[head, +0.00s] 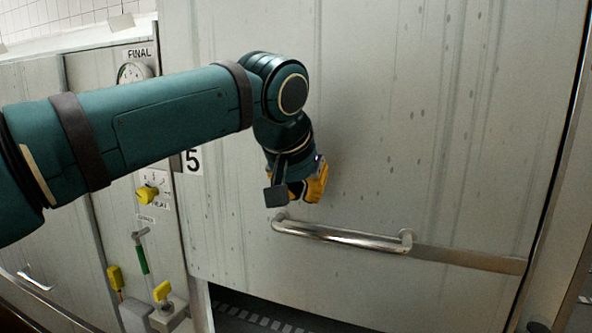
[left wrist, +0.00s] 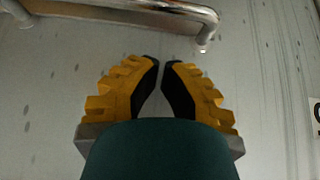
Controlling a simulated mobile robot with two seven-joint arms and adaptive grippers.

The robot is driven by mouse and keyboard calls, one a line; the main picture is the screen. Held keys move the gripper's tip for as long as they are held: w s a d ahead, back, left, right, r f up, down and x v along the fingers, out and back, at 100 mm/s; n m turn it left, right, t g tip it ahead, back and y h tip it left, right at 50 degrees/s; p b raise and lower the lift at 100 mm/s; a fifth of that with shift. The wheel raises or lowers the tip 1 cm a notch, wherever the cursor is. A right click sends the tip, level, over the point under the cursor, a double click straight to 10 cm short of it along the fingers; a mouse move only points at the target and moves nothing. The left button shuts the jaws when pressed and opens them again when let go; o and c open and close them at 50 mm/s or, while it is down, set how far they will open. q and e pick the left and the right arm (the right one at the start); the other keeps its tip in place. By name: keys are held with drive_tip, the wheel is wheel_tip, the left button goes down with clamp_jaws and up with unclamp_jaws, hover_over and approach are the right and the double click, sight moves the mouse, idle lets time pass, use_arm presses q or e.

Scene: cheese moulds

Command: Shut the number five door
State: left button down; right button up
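The door is a large grey, spotted metal panel (head: 400,120) filling the middle and right of the head view. My left gripper (head: 297,192) is in front of the panel, just above the handle's left end. Its yellow-and-black fingers (left wrist: 160,64) almost meet at the tips, with nothing between them. My right gripper is not in view.
Left of the door is a panel with a gauge (head: 134,72) marked FINAL, a yellow knob (head: 147,194) and a green-handled lever (head: 142,258). Yellow valve handles (head: 162,291) stick out low there. A dark grating (head: 250,318) shows below the door's bottom edge.

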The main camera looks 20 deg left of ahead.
use_arm(q)
drive_tip(key=shift+s+f, duration=0.2)
drive_tip(key=shift+f, duration=0.75)
drive_tip(key=shift+s+f, duration=0.2)
drive_tip(key=shift+f, duration=0.75)
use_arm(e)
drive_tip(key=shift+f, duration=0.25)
